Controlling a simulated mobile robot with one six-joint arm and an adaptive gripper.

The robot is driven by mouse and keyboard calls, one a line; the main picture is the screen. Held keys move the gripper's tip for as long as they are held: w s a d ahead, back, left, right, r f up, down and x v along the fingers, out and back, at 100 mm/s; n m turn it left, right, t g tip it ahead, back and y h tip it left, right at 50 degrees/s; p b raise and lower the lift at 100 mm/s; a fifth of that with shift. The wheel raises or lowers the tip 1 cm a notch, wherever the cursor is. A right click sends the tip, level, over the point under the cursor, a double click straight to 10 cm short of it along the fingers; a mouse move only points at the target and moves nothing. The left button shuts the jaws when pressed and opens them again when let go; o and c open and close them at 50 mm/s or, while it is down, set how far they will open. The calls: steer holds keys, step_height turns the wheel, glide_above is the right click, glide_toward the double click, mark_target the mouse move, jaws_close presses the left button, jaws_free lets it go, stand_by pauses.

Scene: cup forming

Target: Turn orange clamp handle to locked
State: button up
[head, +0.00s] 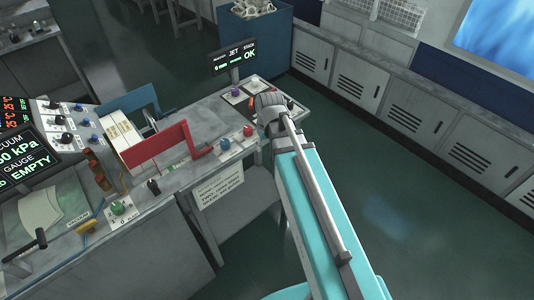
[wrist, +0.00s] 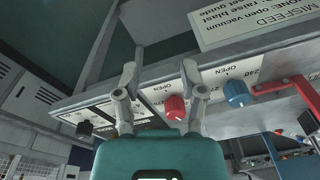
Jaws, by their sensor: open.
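In the head view the gripper (head: 268,102) is over the bench's right end, far from the orange-brown part, and hides that bench corner. A red knob (wrist: 175,107) shows near the right finger, apparently not gripped.
The bench also carries a red bracket (head: 158,148), a blue knob (head: 224,143) and a small screen reading OK (head: 234,57). A control panel with an EMPTY gauge (head: 25,165) stands at left. Grey cabinets (head: 410,105) line the right wall. The floor between is clear.

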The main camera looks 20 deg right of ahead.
steer(key=shift+s+f, duration=0.2)
steer(key=shift+s, duration=0.35)
steer(key=shift+s+f, duration=0.2)
steer(key=shift+s, duration=0.3)
steer(key=shift+m+g+h, duration=0.3)
steer(key=shift+m+g, duration=0.1)
steer(key=shift+m, duration=0.2)
steer(key=s, duration=0.5)
steer(key=shift+s+a, duration=0.1)
steer(key=shift+a, duration=0.05)
steer(key=shift+o, duration=0.3)
